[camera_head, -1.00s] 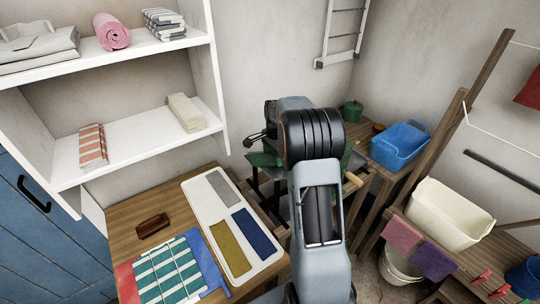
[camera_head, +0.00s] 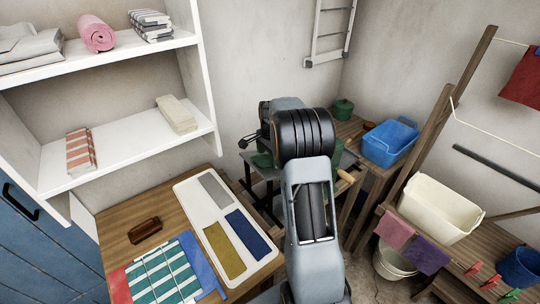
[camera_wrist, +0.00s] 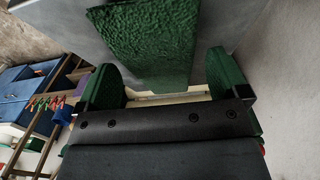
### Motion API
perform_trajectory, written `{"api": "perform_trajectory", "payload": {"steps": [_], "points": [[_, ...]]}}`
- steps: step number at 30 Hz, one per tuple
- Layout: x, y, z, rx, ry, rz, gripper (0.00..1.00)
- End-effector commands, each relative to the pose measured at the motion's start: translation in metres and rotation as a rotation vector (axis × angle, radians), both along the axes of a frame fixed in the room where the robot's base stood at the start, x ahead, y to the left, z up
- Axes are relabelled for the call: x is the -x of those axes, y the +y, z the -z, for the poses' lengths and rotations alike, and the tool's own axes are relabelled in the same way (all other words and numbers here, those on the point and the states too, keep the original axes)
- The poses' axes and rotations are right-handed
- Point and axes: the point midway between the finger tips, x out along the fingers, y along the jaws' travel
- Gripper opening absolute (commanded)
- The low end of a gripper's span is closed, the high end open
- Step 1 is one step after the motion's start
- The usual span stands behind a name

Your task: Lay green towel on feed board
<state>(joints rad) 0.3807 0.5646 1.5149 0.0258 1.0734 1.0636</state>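A green towel (camera_wrist: 152,45) with a bumpy weave shows in the wrist view, against a flat grey surface (camera_wrist: 75,18) that may be the feed board. Green also shows on and beside both fingers of my gripper (camera_wrist: 166,88). I cannot tell whether that is cloth over them or their own colour. The fingers stand wide apart, with a pale strip visible in the gap. In the head view my arm hides the gripper and most of this spot. Only bits of green show on either side of the arm, by a grey board edge.
A wooden table (camera_head: 118,222) at lower left holds a white tray with three cloths, a brush (camera_head: 145,230) and a striped green-white cloth (camera_head: 163,278). White shelves (camera_head: 120,150) stand behind. A blue tub (camera_head: 390,143), cream tub (camera_head: 440,208) and wooden rack are at right.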

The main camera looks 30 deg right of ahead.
Motion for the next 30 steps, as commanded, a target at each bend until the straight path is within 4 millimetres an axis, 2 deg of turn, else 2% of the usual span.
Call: {"api": "perform_trajectory", "payload": {"steps": [8, 13, 30], "points": [[0.0, 0.0, 0.001, -0.001, 0.002, 0.0, 1.0], [0.0, 0.0, -0.009, 0.001, -0.002, 0.0, 1.0], [-0.001, -0.003, -0.115, 0.001, -0.002, 0.0, 1.0]]}}
